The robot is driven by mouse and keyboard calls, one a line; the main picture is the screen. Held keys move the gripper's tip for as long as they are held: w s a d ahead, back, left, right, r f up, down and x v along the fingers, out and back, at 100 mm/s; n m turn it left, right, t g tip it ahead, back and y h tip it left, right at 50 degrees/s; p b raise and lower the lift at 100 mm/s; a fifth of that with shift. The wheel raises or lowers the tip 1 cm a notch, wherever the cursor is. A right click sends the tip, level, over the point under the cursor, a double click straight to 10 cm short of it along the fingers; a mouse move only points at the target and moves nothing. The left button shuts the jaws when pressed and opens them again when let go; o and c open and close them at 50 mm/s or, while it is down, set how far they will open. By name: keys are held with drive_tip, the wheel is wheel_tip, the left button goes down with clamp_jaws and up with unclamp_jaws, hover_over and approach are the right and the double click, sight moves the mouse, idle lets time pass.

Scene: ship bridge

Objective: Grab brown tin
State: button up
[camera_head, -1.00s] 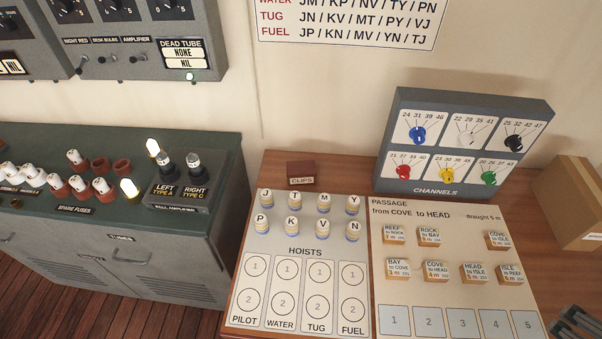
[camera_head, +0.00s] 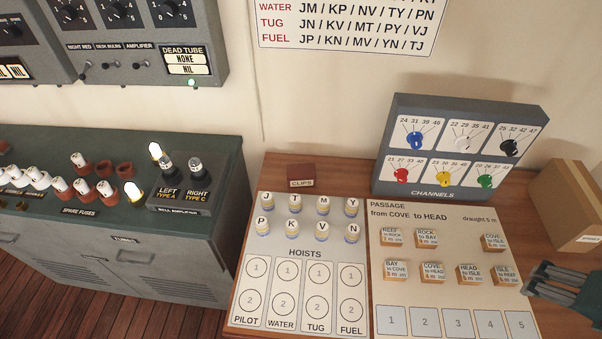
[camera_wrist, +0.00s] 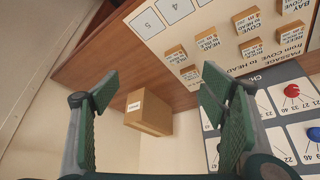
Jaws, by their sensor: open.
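A small brown tin (camera_head: 301,172) with a white label on its front, reading CLIPS, stands at the back left of the wooden table, behind the hoists board. It does not show in the wrist view. My gripper (camera_head: 542,282) is at the right edge of the head view, by the right side of the passage board, far to the right of the tin. In the wrist view my gripper (camera_wrist: 158,92) has its two green-padded fingers wide apart with nothing between their pads.
The hoists board (camera_head: 305,253) holds several lettered pegs close in front of the tin. The passage board (camera_head: 440,292) carries several small blocks. A grey channels panel (camera_head: 440,197) with coloured knobs stands between tin and gripper. A cardboard box (camera_head: 567,205) stands at right.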

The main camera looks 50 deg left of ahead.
drive_tip(key=w+a+r+n+g+p, duration=0.1)
drive_tip(key=w+a+p, duration=0.1)
drive_tip(key=a, duration=0.5)
drive_tip(key=w+a+r+n+g+p, duration=0.2)
drive_tip(key=a, duration=0.5)
drive_tip(key=n+g+p, duration=0.3)
drive_tip(key=n+p, duration=0.3)
drive_tip(key=p, duration=0.3)
hover_over(301, 170)
drive_tip(key=shift+h, duration=0.4)
wheel_tip(301, 170, down, 12)
drive_tip(key=shift+d+f, duration=0.15)
drive_tip(key=shift+f, duration=0.1)
drive_tip(key=shift+a+f, duration=0.1)
drive_tip(key=shift+a, duration=0.1)
drive_tip(key=shift+f, duration=1.25)
